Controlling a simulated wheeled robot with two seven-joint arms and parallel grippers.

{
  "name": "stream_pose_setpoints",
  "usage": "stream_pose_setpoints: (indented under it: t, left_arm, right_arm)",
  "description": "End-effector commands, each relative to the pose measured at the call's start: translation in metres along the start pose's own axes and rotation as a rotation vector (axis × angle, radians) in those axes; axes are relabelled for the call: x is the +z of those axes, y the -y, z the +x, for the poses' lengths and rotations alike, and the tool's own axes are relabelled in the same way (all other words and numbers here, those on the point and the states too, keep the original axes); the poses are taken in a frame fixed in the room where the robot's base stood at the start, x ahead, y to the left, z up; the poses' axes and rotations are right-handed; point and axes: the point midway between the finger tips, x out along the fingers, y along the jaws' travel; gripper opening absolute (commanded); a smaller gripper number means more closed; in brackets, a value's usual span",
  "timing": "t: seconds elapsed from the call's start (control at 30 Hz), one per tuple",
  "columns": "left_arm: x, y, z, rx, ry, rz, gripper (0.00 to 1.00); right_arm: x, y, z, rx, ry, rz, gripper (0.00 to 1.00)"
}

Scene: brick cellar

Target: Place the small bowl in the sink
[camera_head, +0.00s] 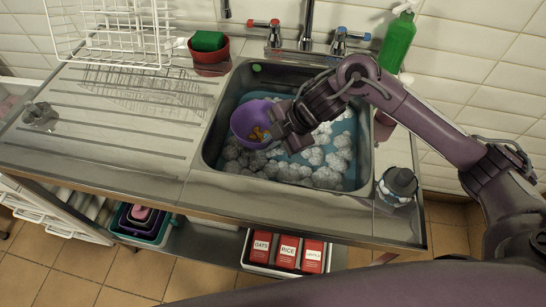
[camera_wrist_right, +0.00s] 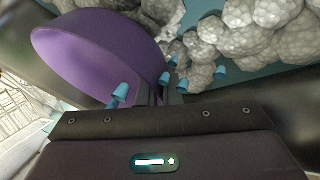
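A small purple bowl (camera_head: 250,122) with an orange picture on its side is tilted over the left part of the sink (camera_head: 203,150). My right gripper (camera_head: 277,128) reaches in from the right and is shut on the bowl's rim. In the right wrist view the bowl (camera_wrist_right: 95,50) sits between the blue-tipped fingers (camera_wrist_right: 140,92) of this gripper. The sink holds blue water and white foam (camera_head: 318,165). The bowl appears just above or at the foam; I cannot tell if it touches. My left gripper is not in view.
A tap (camera_head: 305,30) with red and blue handles stands behind the sink. A green bottle (camera_head: 398,42) is at the back right, a dark-topped jar (camera_head: 398,186) at the right edge. A red pot with a green sponge (camera_head: 208,42) and a white dish rack (camera_head: 110,50) are left.

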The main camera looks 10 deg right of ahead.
Motion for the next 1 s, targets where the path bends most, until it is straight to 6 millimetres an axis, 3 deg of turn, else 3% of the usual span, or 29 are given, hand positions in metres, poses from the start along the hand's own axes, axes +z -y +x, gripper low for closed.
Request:
stream_pose_setpoints:
  t: [0.5, 0.93, 1.0]
  left_arm:
    - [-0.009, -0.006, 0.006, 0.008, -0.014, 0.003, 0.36]
    - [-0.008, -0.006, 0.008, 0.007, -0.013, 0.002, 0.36]
    - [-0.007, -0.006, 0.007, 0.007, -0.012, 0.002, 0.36]
  right_arm:
    - [0.025, 0.026, 0.056, -0.001, 0.0, 0.002, 0.0]
    - [0.028, 0.028, 0.062, 0.002, 0.0, -0.001, 0.0]
    - [0.028, 0.028, 0.061, 0.002, 0.0, -0.001, 0.11]
